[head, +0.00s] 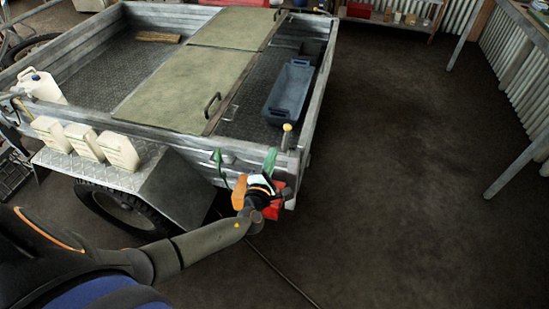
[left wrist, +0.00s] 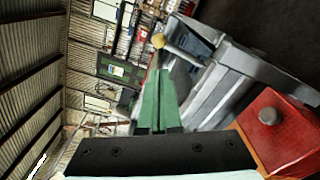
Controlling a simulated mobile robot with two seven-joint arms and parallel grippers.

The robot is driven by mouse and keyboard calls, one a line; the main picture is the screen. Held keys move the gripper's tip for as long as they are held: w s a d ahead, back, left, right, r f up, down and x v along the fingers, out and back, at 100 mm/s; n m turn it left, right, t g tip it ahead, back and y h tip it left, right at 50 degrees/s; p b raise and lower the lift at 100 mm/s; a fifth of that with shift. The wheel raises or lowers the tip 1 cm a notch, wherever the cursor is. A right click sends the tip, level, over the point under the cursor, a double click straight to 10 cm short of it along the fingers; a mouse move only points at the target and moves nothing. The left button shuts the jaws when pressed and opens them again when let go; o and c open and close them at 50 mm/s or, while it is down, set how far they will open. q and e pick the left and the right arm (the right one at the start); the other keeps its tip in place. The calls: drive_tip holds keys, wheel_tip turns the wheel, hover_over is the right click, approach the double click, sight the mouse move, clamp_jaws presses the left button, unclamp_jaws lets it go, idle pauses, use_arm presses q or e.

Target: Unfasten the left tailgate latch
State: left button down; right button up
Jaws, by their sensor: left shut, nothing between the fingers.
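The trailer (head: 200,140) stands at the left, its grey tailgate (head: 314,105) running along its right end. A lever with a yellow knob (head: 287,128), which looks like the latch, stands upright at the near corner. In the left wrist view, the yellow knob (left wrist: 158,41) and its pale shaft show just beyond my fingertips. My left gripper (head: 270,158) has green fingers, shut together and empty. It is just below and left of the knob, apart from it as far as I can tell. It also shows in the left wrist view (left wrist: 158,85). My right gripper is not in view.
A red block (left wrist: 275,125) is close beside my left gripper. Pale jugs (head: 118,148) stand on the fender. A blue tray (head: 290,90) and green boards (head: 165,95) lie in the trailer bed. The floor to the right is clear up to a bench (head: 520,165).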

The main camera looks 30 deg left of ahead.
use_arm(q)
drive_tip(key=shift+s+d, duration=0.1)
drive_tip(key=shift+s, duration=0.3)
idle(0.4)
drive_tip(key=s+d+f+n+g+h, duration=0.25)
drive_tip(key=s+f+n, duration=0.45)
drive_tip(key=n, duration=0.4)
drive_tip(key=s+d+f+n+g+h, duration=0.1)
drive_tip(key=s+d+f+n+g, duration=0.35)
drive_tip(key=s+n, duration=0.5)
drive_tip(key=s+d+n+h, duration=0.1)
drive_tip(key=s+n, duration=0.4)
drive_tip(key=n, duration=0.6)
drive_tip(key=s+d+r+n+h, duration=0.1)
drive_tip(key=s+d+n, duration=0.3)
drive_tip(key=n, duration=0.8)
drive_tip(key=shift+s+d+r+g+h, duration=0.25)
drive_tip(key=shift+s+d+g+h, duration=0.15)
drive_tip(key=shift+s+h, duration=0.25)
drive_tip(key=shift+w, duration=0.1)
